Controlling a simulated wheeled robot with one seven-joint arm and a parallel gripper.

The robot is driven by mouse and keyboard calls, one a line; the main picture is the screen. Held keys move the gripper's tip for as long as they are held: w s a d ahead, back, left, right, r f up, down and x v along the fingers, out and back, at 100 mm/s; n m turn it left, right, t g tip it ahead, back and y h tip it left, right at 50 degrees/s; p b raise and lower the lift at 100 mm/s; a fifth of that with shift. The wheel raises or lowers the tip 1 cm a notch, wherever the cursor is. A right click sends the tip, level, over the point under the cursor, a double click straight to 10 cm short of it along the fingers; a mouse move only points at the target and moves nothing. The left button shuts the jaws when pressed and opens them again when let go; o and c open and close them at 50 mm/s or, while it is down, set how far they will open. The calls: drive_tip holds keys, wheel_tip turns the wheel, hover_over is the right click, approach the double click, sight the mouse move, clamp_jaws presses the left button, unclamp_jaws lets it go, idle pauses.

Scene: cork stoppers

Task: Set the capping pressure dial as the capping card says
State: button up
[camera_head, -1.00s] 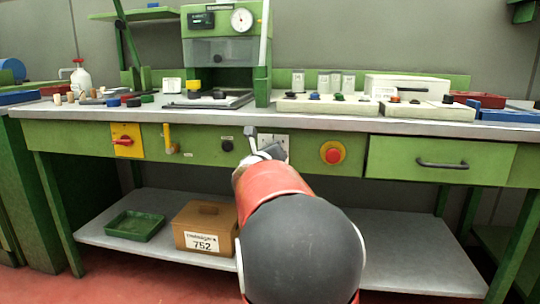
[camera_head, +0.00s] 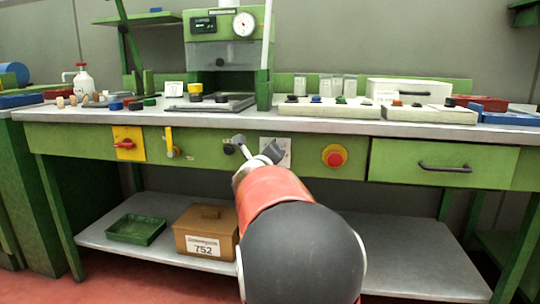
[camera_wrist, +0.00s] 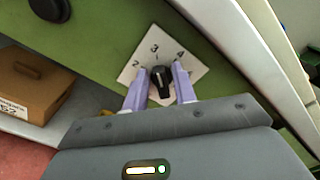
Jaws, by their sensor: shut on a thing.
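The pressure dial (camera_wrist: 160,84) is a small black knob with a pale pointer mark on a white plate (camera_wrist: 131,72) tilted in the wrist view. The numbers 2, 3 and 4 show; others are partly covered. The pointer mark seems to face about 3. My gripper (camera_wrist: 161,84) is shut on the dial, one pale finger on each side. In the head view my gripper (camera_head: 256,148) is at the bench front and hides the dial, with part of its plate (camera_head: 284,147) showing. A small white card (camera_head: 174,89) stands on the bench; its text is unreadable.
A round black knob (camera_head: 229,148) sits left of the dial and a red button (camera_head: 334,156) right of it. A red switch on yellow (camera_head: 125,143) and a yellow lever (camera_head: 171,143) are further left. A drawer (camera_head: 440,164) is at right. The capping machine (camera_head: 223,52) stands above.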

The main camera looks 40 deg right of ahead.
drive_tip(key=o, duration=0.7)
drive_tip(key=shift+a, duration=0.1)
drive_tip(key=v, duration=0.7)
drive_tip(key=shift+s+a, duration=0.25)
drive_tip(key=shift+a, duration=0.05)
drive_tip(key=s+a+n+t+y+p, duration=0.1)
drive_tip(key=s+a+n+y+p, duration=0.15)
drive_tip(key=a+n+y, duration=0.55)
drive_tip(key=s+a+n+t+y+p, duration=0.1)
drive_tip(key=a+n+y+p, duration=0.25)
drive_tip(key=a+n, duration=0.8)
drive_tip(key=s+a+f+n+g+p, duration=0.1)
drive_tip(key=s+a+f+n+g, duration=0.1)
drive_tip(key=s+n, duration=0.3)
drive_tip(key=s+a+f+n+g+y+p, duration=0.1)
drive_tip(key=s+a+f+n+g, duration=0.2)
drive_tip(key=s+n, duration=0.3)
drive_tip(key=s+a+f+n+g+y+p, duration=0.1)
drive_tip(key=s+a+f+n+g+p, duration=0.1)
drive_tip(key=s+n, duration=0.3)
drive_tip(key=shift+s+a+f+g, duration=0.2)
drive_tip(key=shift+s+f, duration=0.1)
drive_tip(key=shift+s, duration=0.45)
drive_tip(key=shift+s+a+f+g, duration=0.2)
drive_tip(key=shift+s+f, duration=0.1)
drive_tip(key=shift+s, duration=0.45)
drive_tip(key=shift+s+a+f+g, duration=0.2)
drive_tip(key=shift+s+f, duration=0.1)
drive_tip(key=shift+s, duration=0.45)
